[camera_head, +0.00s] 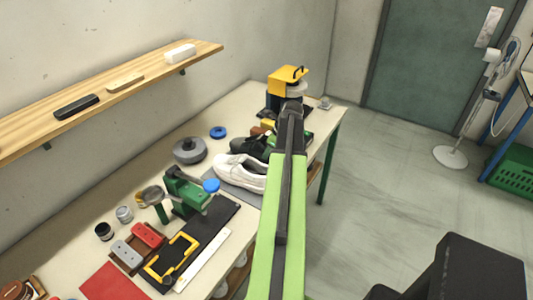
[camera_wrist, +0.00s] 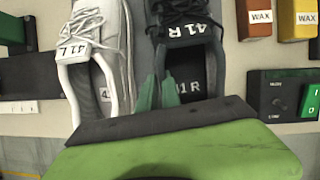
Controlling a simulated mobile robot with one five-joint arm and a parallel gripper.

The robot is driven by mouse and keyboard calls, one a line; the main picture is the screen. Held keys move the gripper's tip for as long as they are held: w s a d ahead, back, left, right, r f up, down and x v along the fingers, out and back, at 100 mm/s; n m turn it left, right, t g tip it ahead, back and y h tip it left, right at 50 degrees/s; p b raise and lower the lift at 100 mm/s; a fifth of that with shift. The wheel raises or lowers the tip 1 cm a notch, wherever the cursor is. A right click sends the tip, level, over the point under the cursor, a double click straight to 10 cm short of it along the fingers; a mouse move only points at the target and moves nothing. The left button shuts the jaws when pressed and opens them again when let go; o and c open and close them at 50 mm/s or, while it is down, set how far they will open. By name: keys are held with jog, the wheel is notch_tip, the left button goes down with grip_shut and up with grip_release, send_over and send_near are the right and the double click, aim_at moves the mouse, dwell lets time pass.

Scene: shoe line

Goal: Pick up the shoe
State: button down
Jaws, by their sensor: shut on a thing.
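A black shoe marked 41 R (camera_wrist: 188,42) lies toe away in the wrist view. A white shoe marked 41 L (camera_wrist: 112,45) lies beside it on the left. My gripper (camera_wrist: 158,92) has its two green fingers on either side of the black shoe's left collar wall, one outside and one in the opening, shut on that wall. In the head view the white shoe (camera_head: 240,173) is in front and the black shoe (camera_head: 247,146) shows behind it, partly hidden. My arm hides much of the grip there. I cannot tell whether the black shoe is off the bench.
In the wrist view, brown (camera_wrist: 254,18) and yellow (camera_wrist: 294,18) wax blocks and a black control box (camera_wrist: 285,97) lie right of the shoes. In the head view, a green clamp-like device (camera_head: 187,190) and a grey round thing (camera_head: 190,150) stand on the crowded bench (camera_head: 80,240).

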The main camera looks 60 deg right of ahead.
jog(key=s+d+r+p, duration=0.6)
jog(key=s+r+p, duration=0.3)
jog(key=s+r, duration=0.1)
jog(key=m+b, duration=0.1)
jog(key=b, duration=0.6)
send_near(259, 152)
jog(key=x, duration=0.3)
jog(key=w+x, duration=0.1)
jog(key=x, duration=0.2)
jog(key=shift+d+r, duration=0.15)
jog(key=shift+w, duration=0.4)
notch_tip(259, 152, down, 4)
jog(key=b, duration=0.4)
jog(key=c, duration=2)
grip_release()
jog(key=shift+f, duration=0.2)
jog(key=o, duration=0.5)
jog(key=shift+r, duration=0.1)
jog(key=shift+c, duration=0.2)
